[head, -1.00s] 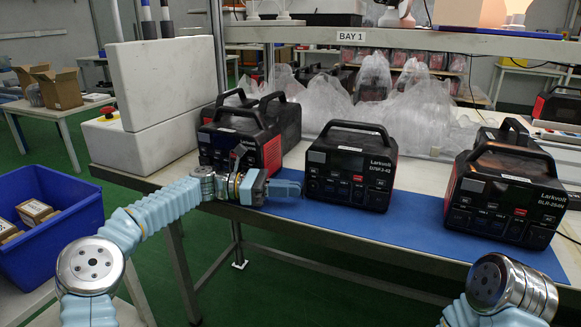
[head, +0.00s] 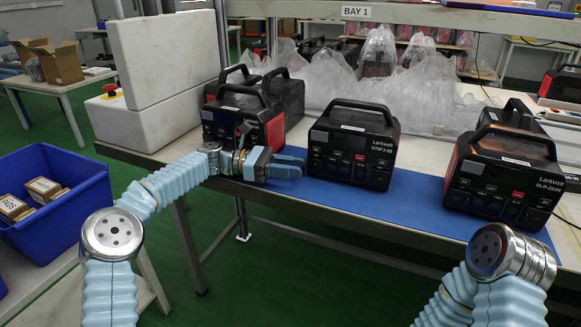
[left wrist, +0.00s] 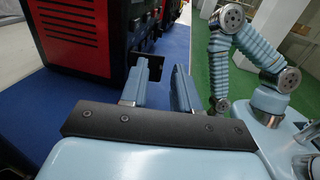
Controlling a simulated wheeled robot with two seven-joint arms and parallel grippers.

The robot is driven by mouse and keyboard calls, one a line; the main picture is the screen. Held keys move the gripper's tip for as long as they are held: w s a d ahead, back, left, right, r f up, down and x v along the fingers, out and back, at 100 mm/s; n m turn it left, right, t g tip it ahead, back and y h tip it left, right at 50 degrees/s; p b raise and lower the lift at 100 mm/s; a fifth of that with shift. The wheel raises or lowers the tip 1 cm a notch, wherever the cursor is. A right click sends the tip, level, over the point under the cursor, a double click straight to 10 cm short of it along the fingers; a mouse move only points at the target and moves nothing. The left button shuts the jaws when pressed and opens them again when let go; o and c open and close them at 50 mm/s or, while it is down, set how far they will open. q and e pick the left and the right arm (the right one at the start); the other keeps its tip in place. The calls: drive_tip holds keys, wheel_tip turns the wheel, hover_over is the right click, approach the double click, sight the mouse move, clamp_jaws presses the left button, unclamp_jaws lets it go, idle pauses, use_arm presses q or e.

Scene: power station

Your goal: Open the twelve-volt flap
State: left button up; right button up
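The middle Larkvolt power station (head: 352,145) stands upright on the blue mat, black with red side edges. Its front has several small covers and sockets; I cannot read which is the twelve-volt flap. My left gripper (head: 289,165) is just left of its lower front, pointing right. In the left wrist view the gripper (left wrist: 166,88) is open with a clear gap between its blue fingers. A small dark plate (left wrist: 154,60), seemingly a flap, stands out from the station's front by the left fingertip. I cannot tell whether they touch. My right gripper is out of view.
Another power station (head: 500,175) stands to the right and a dark one (head: 235,120) behind my left wrist. Clear plastic bags (head: 330,85) lie behind. The blue mat (head: 410,205) is bare along the bench front. A blue crate (head: 85,190) stands at left.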

use_arm(q)
drive_tip(key=a, duration=0.4)
drive_tip(key=w+a, duration=0.1)
drive_tip(key=a, duration=0.8)
drive_tip(key=shift+w+a, duration=0.25)
drive_tip(key=shift+a, duration=0.1)
drive_tip(key=shift+o, duration=0.2)
